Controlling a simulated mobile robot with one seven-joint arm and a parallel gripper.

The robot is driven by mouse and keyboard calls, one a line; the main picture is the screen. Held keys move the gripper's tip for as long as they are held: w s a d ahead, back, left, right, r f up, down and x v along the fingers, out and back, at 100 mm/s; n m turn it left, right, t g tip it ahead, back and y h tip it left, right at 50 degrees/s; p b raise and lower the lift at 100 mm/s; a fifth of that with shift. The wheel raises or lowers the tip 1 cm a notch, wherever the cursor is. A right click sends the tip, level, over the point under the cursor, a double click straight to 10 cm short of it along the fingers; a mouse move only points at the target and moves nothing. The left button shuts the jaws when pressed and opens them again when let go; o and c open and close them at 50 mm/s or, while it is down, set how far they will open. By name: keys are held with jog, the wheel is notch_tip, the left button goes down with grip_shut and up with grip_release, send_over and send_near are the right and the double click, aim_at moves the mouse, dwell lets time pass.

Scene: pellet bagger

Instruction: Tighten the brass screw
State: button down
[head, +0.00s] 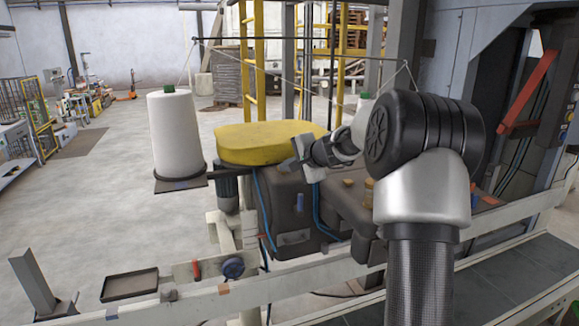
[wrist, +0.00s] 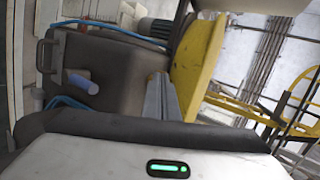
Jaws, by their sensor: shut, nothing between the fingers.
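Two small brass-coloured parts stand on the dark machine housing (head: 280,205) in the head view: a low one (head: 348,182) and a taller one (head: 369,190) close beside my arm. I cannot tell which of them is the brass screw. My gripper (head: 314,173) is over the housing, left of both and beside the yellow cover. In the wrist view my gripper's fingers (wrist: 160,88) are together with nothing between them. No brass screw can be made out in that view; my gripper's body hides its lower part.
The yellow cover (head: 265,142) lies just behind my gripper; it also shows in the wrist view (wrist: 197,62). A blue-grey peg (wrist: 82,83) and a handle (wrist: 45,55) stick out of the housing. Blue hoses (head: 263,215) run down it. A white spool (head: 176,135) stands left.

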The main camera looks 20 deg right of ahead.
jog(key=shift+w+a+m+h+b, duration=0.25)
jog(key=shift+a+m+h+b, duration=0.2)
jog(key=shift+m+h+b, duration=0.25)
jog(key=shift+w+a+r, duration=0.1)
jog(key=shift+a+r, duration=0.1)
jog(key=shift+r, duration=0.05)
jog(key=shift+t, duration=0.3)
jog(key=shift+d+r, duration=0.1)
jog(key=shift+d, duration=0.45)
jog(key=shift+d+b, duration=0.1)
jog(key=shift+b, duration=0.25)
